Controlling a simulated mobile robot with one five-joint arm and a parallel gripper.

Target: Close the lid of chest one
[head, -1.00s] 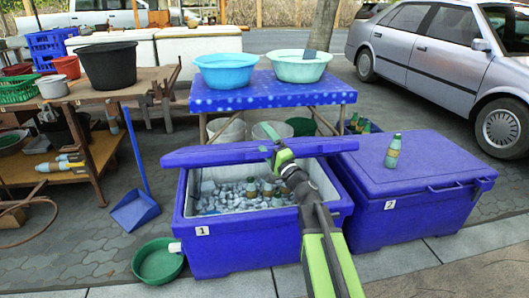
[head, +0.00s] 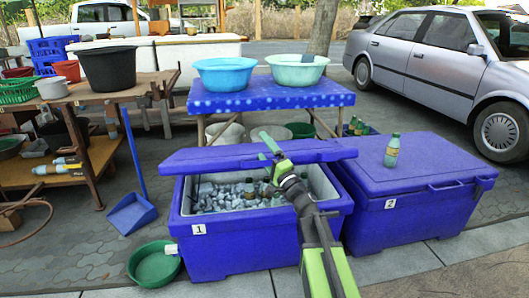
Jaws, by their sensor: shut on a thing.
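Chest one (head: 232,250) is a blue cooler with a white "1" label at its front left. Its inside shows ice and several bottles. Its blue lid (head: 205,160) stands partly open over the back of the chest, its edge facing me. My arm covers the chest's right front and part of the opening.
Closed blue chest two (head: 405,210) stands close on the right with a bottle (head: 392,150) on its lid. A blue table (head: 270,95) with two basins stands behind. A green basin (head: 155,264) and a blue dustpan (head: 133,213) lie at left.

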